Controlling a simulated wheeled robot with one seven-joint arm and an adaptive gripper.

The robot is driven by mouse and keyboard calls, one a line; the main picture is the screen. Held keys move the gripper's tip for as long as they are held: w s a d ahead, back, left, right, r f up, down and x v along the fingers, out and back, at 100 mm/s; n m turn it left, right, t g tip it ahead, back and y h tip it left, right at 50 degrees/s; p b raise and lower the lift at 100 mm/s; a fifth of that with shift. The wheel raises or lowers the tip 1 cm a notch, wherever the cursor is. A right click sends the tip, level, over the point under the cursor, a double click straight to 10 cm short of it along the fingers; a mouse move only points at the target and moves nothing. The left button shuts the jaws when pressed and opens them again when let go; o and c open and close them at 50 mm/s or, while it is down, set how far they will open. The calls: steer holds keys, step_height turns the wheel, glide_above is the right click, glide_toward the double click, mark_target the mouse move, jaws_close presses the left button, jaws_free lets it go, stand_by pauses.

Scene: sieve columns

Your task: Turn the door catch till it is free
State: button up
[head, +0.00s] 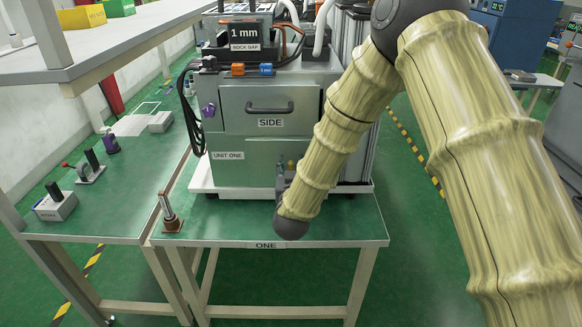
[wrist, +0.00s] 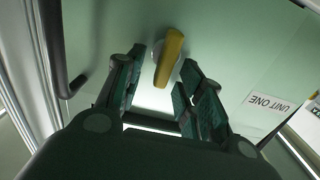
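The door catch is a yellow lever on a pale round base, on the pale green front of the unit. In the wrist view the catch (wrist: 168,58) stands slightly tilted between the fingertips of my gripper (wrist: 163,66). The fingers are open, one on each side, with visible gaps to the lever; I cannot tell how deep they reach over it. In the head view my gripper (head: 281,183) is low at the front of the unit, mostly hidden behind my arm. A small yellow part of the catch (head: 291,164) shows beside it.
The unit (head: 232,172) has a dark handle (head: 270,108) above a SIDE label. A dark bar (wrist: 62,70) stands left of the fingers in the wrist view. A small post (head: 170,215) stands on the table's left corner. The table front (head: 225,230) is clear.

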steer(key=shift+s, duration=0.1)
steer(key=s, duration=1.2)
steer(key=s+d+f+g, duration=0.3)
steer(key=s+d+f, duration=0.1)
steer(key=f, duration=0.4)
steer(key=s+d+f+g, duration=0.3)
steer(key=s+f, duration=0.1)
steer(key=f, duration=0.5)
steer(key=s+d+f+g, duration=0.3)
steer(key=s+d+f, duration=0.1)
steer(key=f, duration=0.4)
steer(key=s+d+f+g, duration=0.3)
steer(key=s+d+f, duration=0.1)
steer(key=s, duration=0.5)
steer(key=s+d+f+g, duration=0.3)
steer(key=s+f, duration=0.1)
steer(key=s, duration=0.5)
steer(key=s+d+f+g, duration=0.3)
steer(key=s+d+f, duration=0.1)
steer(key=s, duration=0.5)
steer(key=shift+s+d+f, duration=0.3)
steer(key=shift+s+d, duration=0.05)
steer(key=shift+r, duration=0.1)
